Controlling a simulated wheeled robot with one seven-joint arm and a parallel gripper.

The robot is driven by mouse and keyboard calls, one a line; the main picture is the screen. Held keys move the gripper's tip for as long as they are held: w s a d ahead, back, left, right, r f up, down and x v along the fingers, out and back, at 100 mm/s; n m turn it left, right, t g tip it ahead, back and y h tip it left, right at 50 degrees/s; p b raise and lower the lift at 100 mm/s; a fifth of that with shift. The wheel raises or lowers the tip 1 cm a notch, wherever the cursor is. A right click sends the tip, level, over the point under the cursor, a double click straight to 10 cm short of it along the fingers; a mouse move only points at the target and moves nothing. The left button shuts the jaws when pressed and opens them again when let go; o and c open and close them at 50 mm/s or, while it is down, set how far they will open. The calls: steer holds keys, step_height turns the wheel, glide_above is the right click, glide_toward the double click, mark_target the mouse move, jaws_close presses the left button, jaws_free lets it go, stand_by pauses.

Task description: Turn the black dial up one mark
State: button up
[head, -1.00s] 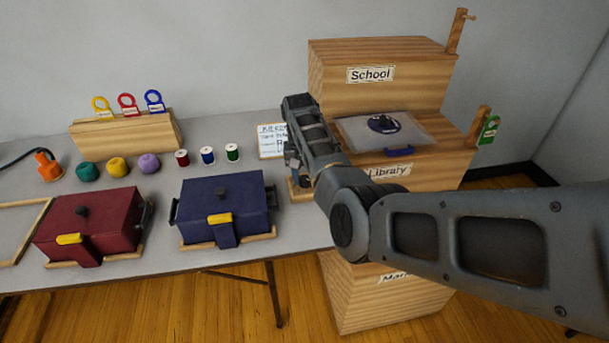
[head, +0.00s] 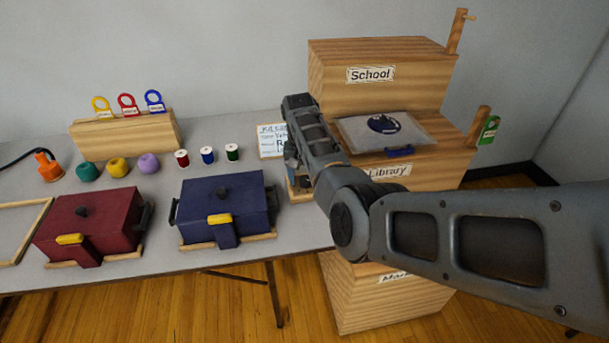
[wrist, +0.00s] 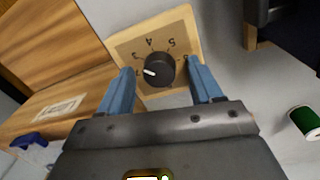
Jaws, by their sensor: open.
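The black dial (wrist: 160,69) sits on a wooden plate (wrist: 181,22) with a brown numbered face in the wrist view. Its white pointer line faces left and slightly down in that view, toward the left finger, which hides part of the scale there. Numbers such as 4 and 5 show above the knob. My gripper (wrist: 161,68) is open, with one blue finger on each side of the dial. Gaps seem to show between fingers and knob; contact is hard to judge. In the head view my arm hides the dial, and only the plate's edge (head: 301,194) shows.
The wooden tower (head: 330,88) with School and Library labels stands right of the dial, a clear pouch (head: 352,136) on its step. A white card (head: 271,141) stands behind. A navy box (head: 222,207) and thread spools (head: 232,152) are to the left.

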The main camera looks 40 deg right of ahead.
mark_target(303, 178)
steer(key=shift+r, duration=0.1)
step_height(303, 178, up, 8)
steer(key=shift+w+a+f, duration=0.15)
steer(key=shift+f, duration=0.05)
stand_by(0.7)
